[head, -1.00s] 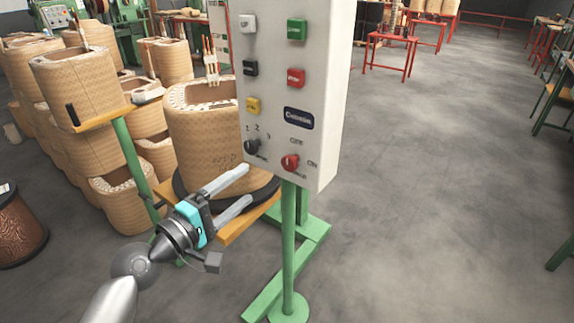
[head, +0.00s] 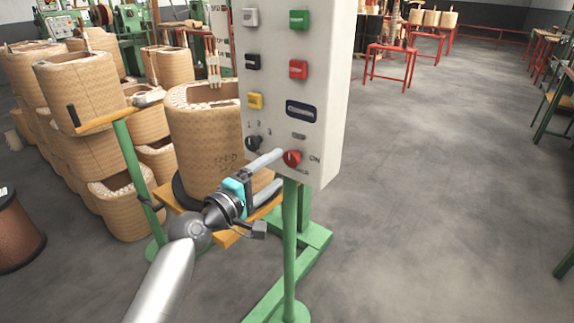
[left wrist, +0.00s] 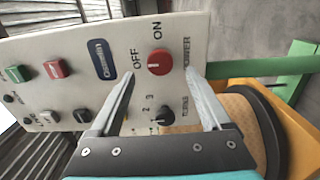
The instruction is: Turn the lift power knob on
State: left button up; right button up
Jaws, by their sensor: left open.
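The red lift power knob (head: 292,159) is at the lower right of the white control panel (head: 326,100), with the letters ON to its right. In the left wrist view the red knob (left wrist: 159,61) lies ahead of the fingers, between their lines, near the OFF, ON and POWER lettering. My left gripper (head: 274,170) is open and empty, just in front of the panel's lower edge. In the head view one fingertip overlaps the left side of the knob; I cannot tell whether it touches. My right gripper is in neither view.
A black selector knob (head: 253,143) sits left of the red one, with several coloured buttons above. A green post (head: 290,250) carries the panel. A large coil (head: 200,140) stands on an orange-edged platform behind my left gripper.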

aim_at(289, 160)
pick_arm(q)
jog(key=b+x, duration=0.1)
jog(key=x, duration=0.2)
jog(key=shift+w+d, duration=0.2)
jog(key=shift+w, duration=0.1)
jog(key=shift+w+d, duration=0.45)
jog(key=shift+w, duration=0.15)
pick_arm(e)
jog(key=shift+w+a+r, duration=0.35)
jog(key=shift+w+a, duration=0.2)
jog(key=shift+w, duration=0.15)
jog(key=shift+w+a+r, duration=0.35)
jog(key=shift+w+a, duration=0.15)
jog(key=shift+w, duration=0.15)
pick_arm(q)
grip_shut()
